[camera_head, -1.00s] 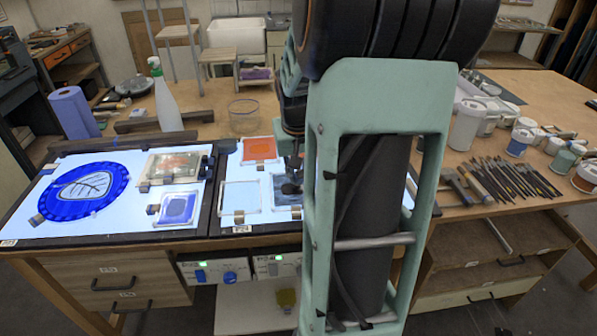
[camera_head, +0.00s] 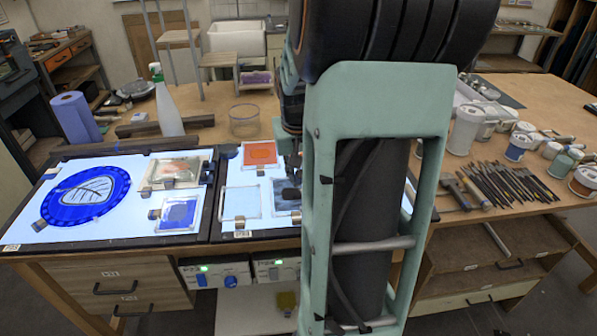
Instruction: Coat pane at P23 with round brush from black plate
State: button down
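A blue-grey pane (camera_head: 281,207) lies on the right light table, partly hidden by my arm. A dark rounded thing (camera_head: 291,193), possibly a brush head, shows over it; I cannot tell whether it touches. A pale, clear-looking pane (camera_head: 240,203) lies to its left and an orange pane (camera_head: 259,154) behind. My gripper (camera_head: 295,162) is over the right light table, mostly behind my arm, and its fingers cannot be made out.
The left light table (camera_head: 100,225) holds a blue leaf disc (camera_head: 86,197) and framed panes. A spray bottle (camera_head: 167,105), blue paper roll (camera_head: 75,118) and glass bowl (camera_head: 244,120) stand behind. Several brushes (camera_head: 505,182) and paint jars (camera_head: 518,146) are at the right.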

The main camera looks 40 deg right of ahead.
jog(key=shift+r, duration=0.1)
jog(key=shift+r+p, duration=1.5)
jog(key=shift+r, duration=0.45)
